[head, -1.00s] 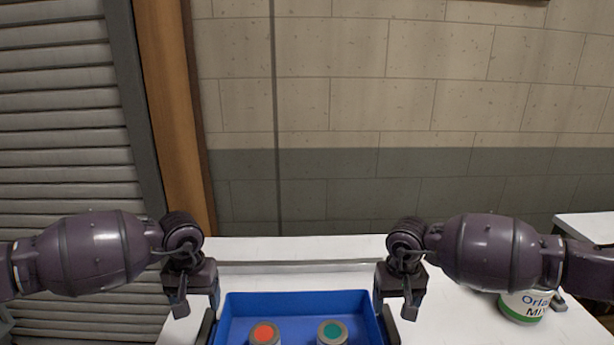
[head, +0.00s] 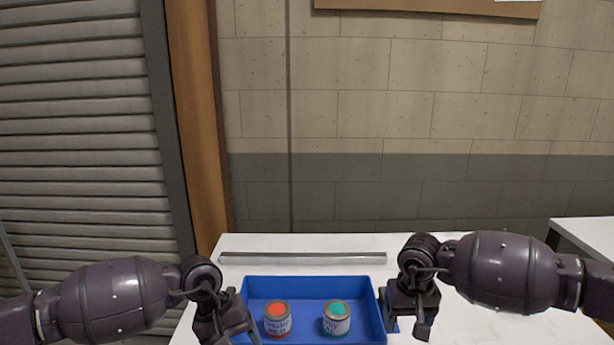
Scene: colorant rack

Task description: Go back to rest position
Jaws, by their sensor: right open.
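My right gripper (head: 407,312) is open beside the right wall of the blue tray (head: 308,283), with nothing seen between its fingers. My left gripper (head: 230,322) is at the tray's left side and covers part of its left wall. Its fingertips are too dark and too close to the picture's lower edge to judge the opening. The tray sits on the white table (head: 285,244). It holds a can with an orange-red lid (head: 277,319) and a can with a teal-green lid (head: 337,317), both upright and apart.
A grey bar (head: 302,257) lies across the table behind the tray. A second white table (head: 585,235) stands at the right. A brick wall (head: 400,110) is behind, with a slatted shutter (head: 80,130) at the left. The table behind the tray is mostly clear.

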